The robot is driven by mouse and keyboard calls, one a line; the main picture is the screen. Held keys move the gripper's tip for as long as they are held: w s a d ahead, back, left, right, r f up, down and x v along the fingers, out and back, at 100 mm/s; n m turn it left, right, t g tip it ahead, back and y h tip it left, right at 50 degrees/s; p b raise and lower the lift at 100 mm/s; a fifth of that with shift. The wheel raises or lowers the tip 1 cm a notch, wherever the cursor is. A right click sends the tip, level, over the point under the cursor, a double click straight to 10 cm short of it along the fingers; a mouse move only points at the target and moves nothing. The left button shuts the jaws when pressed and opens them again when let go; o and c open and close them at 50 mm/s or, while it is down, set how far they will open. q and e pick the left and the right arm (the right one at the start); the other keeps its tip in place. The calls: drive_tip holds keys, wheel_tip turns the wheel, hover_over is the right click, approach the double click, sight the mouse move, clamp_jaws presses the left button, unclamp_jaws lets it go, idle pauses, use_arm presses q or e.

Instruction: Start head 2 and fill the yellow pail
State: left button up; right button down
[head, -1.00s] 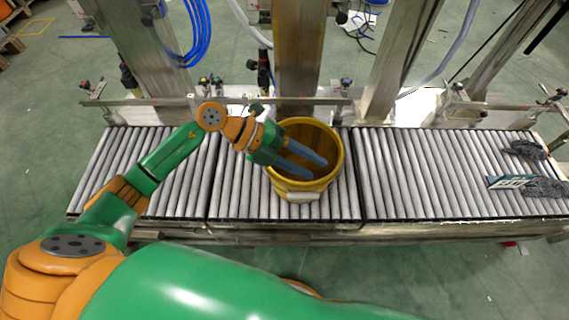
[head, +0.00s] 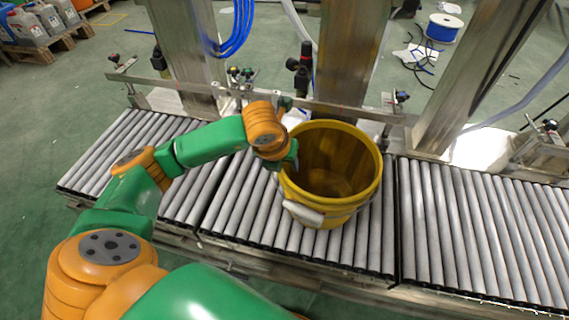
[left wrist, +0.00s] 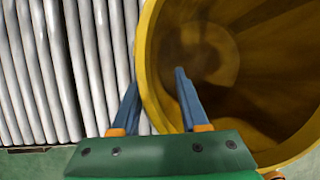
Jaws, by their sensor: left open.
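The yellow pail (head: 345,208) stands upright on the roller conveyor in the head view. Its open mouth shows a brownish-yellow inside with no clear liquid level. It fills the right of the left wrist view (left wrist: 148,75). My left gripper (left wrist: 157,82) is open at the pail's left rim. One finger shows over the pail's mouth and the other beside its outer wall; contact is unclear. In the head view the fingers are mostly hidden. My right gripper is out of view. Which filling station is head 2 cannot be told.
The roller conveyor (head: 470,225) runs across the view, with bare rollers on both sides of the pail. Behind it stand steel posts (head: 350,55), a rail and a black valve (head: 302,65). Blue hoses (head: 236,30) hang at the back. Grey jugs (head: 28,28) stand far left.

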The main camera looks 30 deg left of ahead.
use_arm(q)
clamp_jaws()
idle(1.4)
